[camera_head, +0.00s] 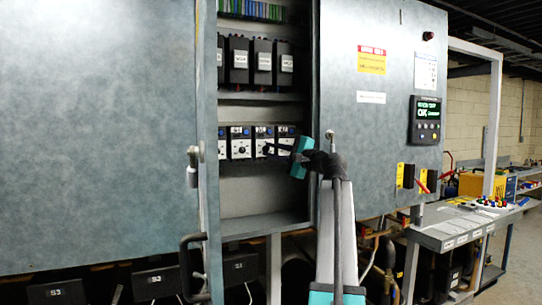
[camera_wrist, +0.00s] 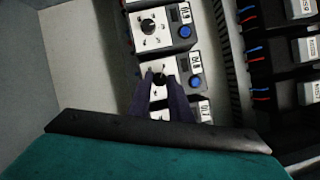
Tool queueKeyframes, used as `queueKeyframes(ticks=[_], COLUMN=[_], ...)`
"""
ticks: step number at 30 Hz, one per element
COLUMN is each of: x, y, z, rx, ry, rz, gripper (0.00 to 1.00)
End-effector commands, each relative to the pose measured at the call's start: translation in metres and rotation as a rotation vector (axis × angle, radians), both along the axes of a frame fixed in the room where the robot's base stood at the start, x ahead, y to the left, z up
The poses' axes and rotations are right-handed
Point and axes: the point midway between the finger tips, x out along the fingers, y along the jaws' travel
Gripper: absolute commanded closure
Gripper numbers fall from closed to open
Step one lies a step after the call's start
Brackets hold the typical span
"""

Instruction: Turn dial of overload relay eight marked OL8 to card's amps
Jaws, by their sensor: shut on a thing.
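In the wrist view, the relay labelled OL8 (camera_wrist: 194,62) has a white face, a blue button and a small black dial (camera_wrist: 160,80). My gripper (camera_wrist: 160,77) has its two dark fingers on either side of this dial, shut on it. The fingers hide part of the dial and its scale, so its setting cannot be read. In the head view, my gripper (camera_head: 268,148) reaches from the right to the row of relays in the open cabinet. A white sheet (camera_head: 426,70) is on the right door; its text is too small to read, and I cannot tell whether it is the card.
The OL9 relay (camera_wrist: 158,28) and the OL7 relay (camera_wrist: 190,112) sit close on either side in the wrist view. Black contactors (camera_head: 261,62) are on the shelf above. The left door (camera_head: 95,130) and right door (camera_head: 375,130) flank the narrow opening.

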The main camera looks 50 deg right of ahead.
Motion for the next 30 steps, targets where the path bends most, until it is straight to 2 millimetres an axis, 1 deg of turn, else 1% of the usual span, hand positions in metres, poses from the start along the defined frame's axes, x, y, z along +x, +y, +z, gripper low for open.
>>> queueKeyframes(ticks=[1,21,30], x=[0.0014,0.0015,0.0019], y=[-0.0007,0.0007,0.0024], z=[0.0028,0.0093,0.0107], rx=[-0.04,-0.629,-0.86], ry=[0.014,0.252,0.345], rz=[0.001,0.0,-0.001], gripper=[1.0,1.0,1.0])
